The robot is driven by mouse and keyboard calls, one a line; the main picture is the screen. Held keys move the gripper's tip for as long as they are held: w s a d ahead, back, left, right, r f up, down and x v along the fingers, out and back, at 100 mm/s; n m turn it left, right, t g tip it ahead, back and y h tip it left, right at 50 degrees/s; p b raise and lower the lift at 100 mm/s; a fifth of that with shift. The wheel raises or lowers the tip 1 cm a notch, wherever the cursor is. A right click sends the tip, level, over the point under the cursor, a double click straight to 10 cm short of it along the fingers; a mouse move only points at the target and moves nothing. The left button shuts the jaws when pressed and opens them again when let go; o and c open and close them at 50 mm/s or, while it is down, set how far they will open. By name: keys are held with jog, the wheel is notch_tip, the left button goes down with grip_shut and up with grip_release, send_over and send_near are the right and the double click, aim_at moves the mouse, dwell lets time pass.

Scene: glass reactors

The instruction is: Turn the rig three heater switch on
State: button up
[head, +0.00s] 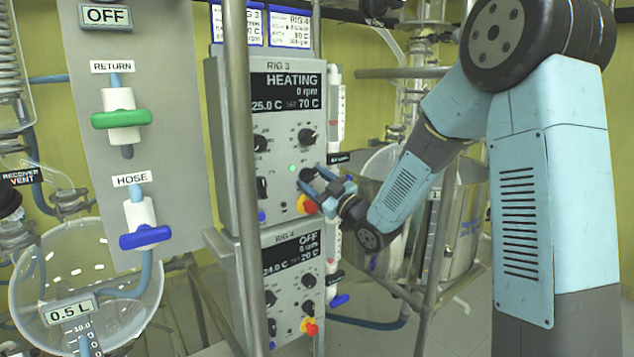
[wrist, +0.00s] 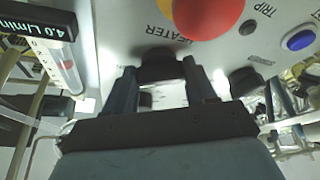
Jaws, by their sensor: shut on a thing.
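The rig three panel (head: 232,110) is a grey box. Its display (head: 286,92) reads HEATING, 0 rpm, 25.0 C, set 70 C. A green lamp (head: 292,168) is lit below it. The heater switch (head: 306,174) is a dark knob on the lower right of this panel. In the wrist view the black heater switch (wrist: 160,66) sits between the two fingers, beside the label HEATER. My gripper (head: 317,183) is shut on it; the fingers also show in the wrist view (wrist: 163,78). The knob's exact angle is hard to tell.
A red and yellow stop button (head: 307,204) is close to my fingers. The rig four panel (head: 290,285) below reads OFF. A metal post (head: 240,180) stands in front of the panels. A steel vessel (head: 462,235) and glassware stand behind my arm.

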jog(key=o, duration=1)
jog(key=shift+o, duration=0.2)
jog(key=v, duration=1.3)
jog(key=shift+s+d+f, duration=0.2)
jog(key=shift+d+f, duration=0.05)
jog(key=shift+w, duration=0.1)
jog(key=s+d+r+m+g+h, duration=0.1)
jog(key=s+d+r+m+h, duration=0.1)
jog(key=d+m+h, duration=0.4)
jog(key=s+d+r+m+g+h, duration=0.1)
jog(key=d+r+m+h, duration=0.15)
jog(key=d+h, duration=0.45)
jog(key=s+m+g+h, duration=0.2)
jog(key=s+m+g, duration=0.5)
jog(key=s, duration=1.5)
jog(key=shift+s+a+g+h, duration=0.25)
jog(key=shift+s+g+h, duration=0.05)
jog(key=shift+s, duration=0.1)
